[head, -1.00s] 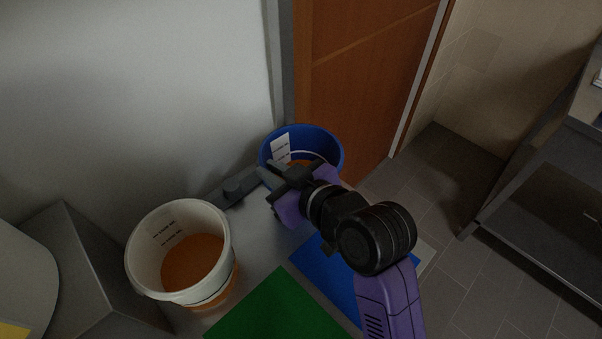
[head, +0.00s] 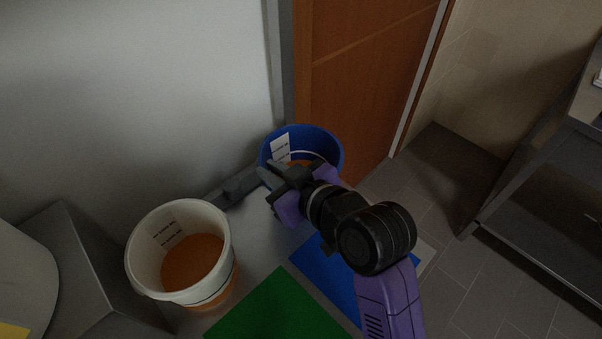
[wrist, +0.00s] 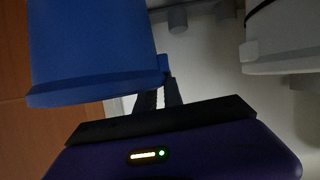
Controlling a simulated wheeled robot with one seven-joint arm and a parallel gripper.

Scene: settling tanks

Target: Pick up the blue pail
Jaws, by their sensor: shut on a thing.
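The blue pail (head: 322,143) stands upright at the back of the counter, by the wooden door. It has a white label inside and orange contents, partly hidden by my arm. My gripper (head: 268,177) is at the pail's near left side. In the wrist view the blue pail (wrist: 95,45) fills the upper left, and my dark fingers (wrist: 160,95) are close together at a small blue lug on its rim. They are shut on the pail there, though the exact contact is hard to see.
A white pail (head: 143,262) with orange contents stands to the left. A green mat (head: 275,310) and a blue mat (head: 330,278) lie in front on the counter. A grey fitting (head: 235,187) runs along the wall. A metal rack (head: 540,200) stands right, across open floor.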

